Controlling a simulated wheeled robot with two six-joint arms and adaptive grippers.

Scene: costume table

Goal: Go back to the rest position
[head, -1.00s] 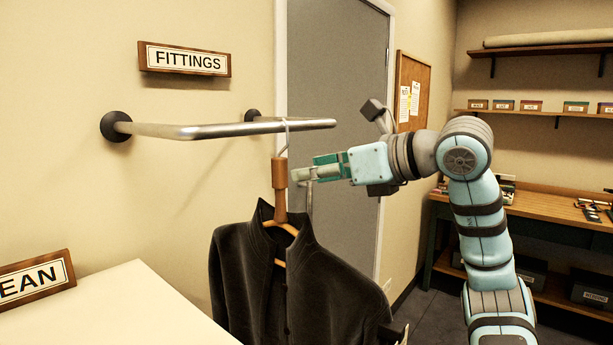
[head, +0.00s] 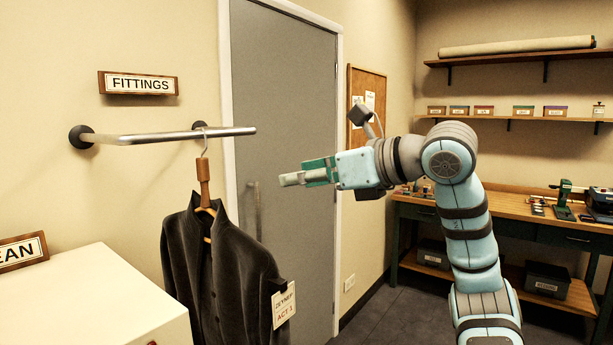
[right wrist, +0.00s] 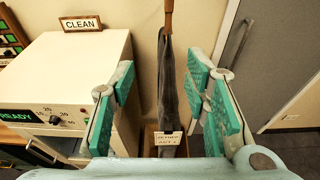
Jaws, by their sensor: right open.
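My right gripper (head: 291,180) reaches in from the right in the head view, level and pointing left. It is empty, with its fingers spread wide in the right wrist view (right wrist: 165,112). A dark jacket (head: 215,265) hangs from a wooden hanger (head: 204,180) on the metal wall rail (head: 190,135), left of my right gripper and apart from it. The jacket also shows edge-on between the fingers in the right wrist view (right wrist: 168,85), further off. A tag (head: 284,304) reading ZEYNEP, ACT 3 hangs at its side. My left gripper is not in view.
A FITTINGS sign (head: 138,84) is above the rail. A cream cabinet (head: 95,295) with a READY display (right wrist: 22,115) stands at the left, near a CLEAN sign (right wrist: 88,22). A grey door (head: 285,120) is behind my gripper. A workbench (head: 520,215) stands at the back right.

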